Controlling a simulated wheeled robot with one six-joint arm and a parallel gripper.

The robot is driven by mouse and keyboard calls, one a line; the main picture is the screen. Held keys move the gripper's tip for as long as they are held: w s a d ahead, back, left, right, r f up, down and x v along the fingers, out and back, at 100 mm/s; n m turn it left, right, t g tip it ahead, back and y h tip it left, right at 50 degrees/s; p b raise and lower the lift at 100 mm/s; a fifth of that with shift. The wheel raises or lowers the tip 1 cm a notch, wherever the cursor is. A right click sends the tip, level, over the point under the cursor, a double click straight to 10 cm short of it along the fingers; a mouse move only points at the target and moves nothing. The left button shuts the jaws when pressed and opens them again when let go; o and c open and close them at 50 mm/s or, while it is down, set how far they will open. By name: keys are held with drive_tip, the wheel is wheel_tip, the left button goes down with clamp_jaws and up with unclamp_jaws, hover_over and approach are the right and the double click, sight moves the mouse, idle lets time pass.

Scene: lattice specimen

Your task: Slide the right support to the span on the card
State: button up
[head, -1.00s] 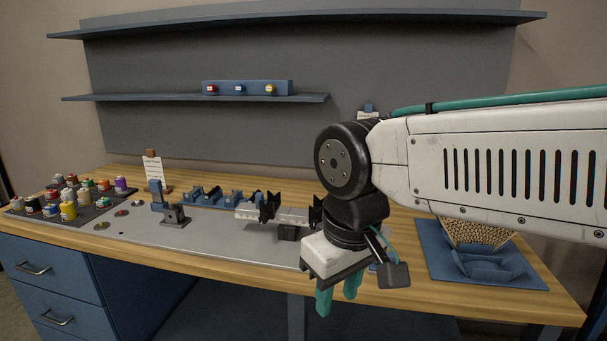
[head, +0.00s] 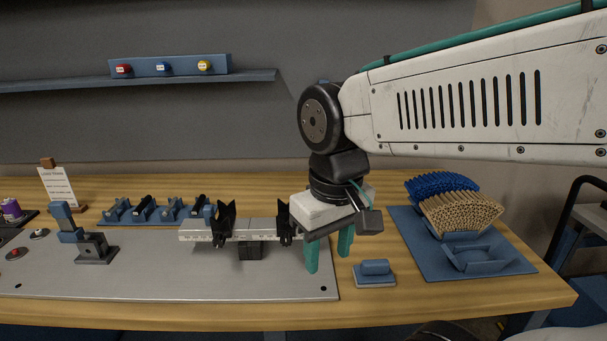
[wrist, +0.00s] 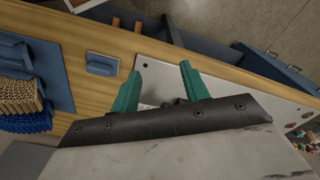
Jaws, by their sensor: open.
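The right support (head: 285,222) is a black V-shaped bracket at the right part of a pale graduated rail (head: 262,227). The left support (head: 222,221), a similar black bracket, stands further left on the rail. The card (head: 57,186) is upright at the back left; its writing is too small to read. My gripper (head: 328,258) is open and empty, teal fingers pointing down, just right of the right support, near the plate's right end. My gripper also shows in the wrist view (wrist: 160,72), where its body hides most of the rail and supports.
The rail stands on a grey plate (head: 180,275). A small blue block (head: 375,273) lies right of the plate. A blue mat (head: 415,250) with bundles of tan and blue rods is further right. Blue holders (head: 150,210) stand behind; a dark bracket (head: 96,250) is left.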

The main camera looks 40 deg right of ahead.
drive_tip(key=w+d+m, duration=0.2)
drive_tip(key=w+d, duration=0.1)
drive_tip(key=w, duration=0.4)
drive_tip(key=w+d+m, duration=0.2)
drive_tip(key=w+d, duration=0.2)
drive_tip(key=w, duration=0.3)
drive_tip(key=w+d+m, duration=0.2)
drive_tip(key=w+d, duration=0.2)
drive_tip(key=w, duration=0.4)
drive_tip(key=shift+w+f+g, duration=0.1)
drive_tip(key=shift+f+g, duration=0.3)
drive_tip(key=shift+w+f, duration=0.1)
wheel_tip(320, 180, down, 7)
drive_tip(key=shift+f, duration=0.15)
drive_tip(key=shift+a, duration=0.1)
clamp_jaws()
